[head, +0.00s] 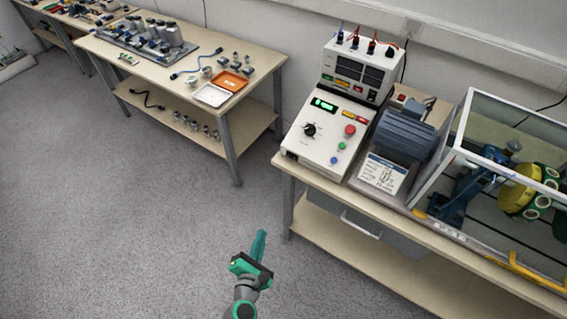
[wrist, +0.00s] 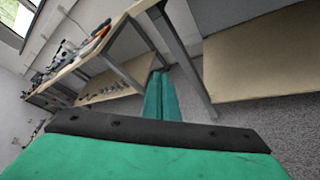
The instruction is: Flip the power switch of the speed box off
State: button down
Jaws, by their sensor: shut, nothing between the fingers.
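The speed box (head: 322,148) is a white console with a sloped front at the left end of the near bench in the head view. Its small green display (head: 324,105) is lit. It carries a black knob (head: 310,130), a red button, a green button and a blue button. A small dark part (head: 291,155) shows at its lower left corner; I cannot tell if this is the power switch. My green gripper (head: 262,234) is shut and empty, over the floor in front of the bench, well apart from the box. The wrist view shows its closed fingers (wrist: 160,76).
A meter unit (head: 357,70) with cables stands behind the box. A grey motor (head: 404,132) and a clear-walled guard (head: 470,130) stand to its right. A second bench (head: 150,62) with parts and an orange tray (head: 227,81) is at the left. The carpet (head: 110,220) between is clear.

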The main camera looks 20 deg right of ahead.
aim_at(288, 155)
jog(key=w+d+r+n+h, duration=0.4)
jog(key=w+r+n+h, duration=0.1)
jog(key=w+r, duration=0.4)
jog(key=shift+w+d+r+h, duration=0.3)
jog(key=shift+d+r+h, duration=0.05)
jog(key=shift+r+h, duration=0.25)
jog(key=shift+d, duration=0.1)
jog(key=x, duration=1.4)
jog(key=shift+w, duration=0.2)
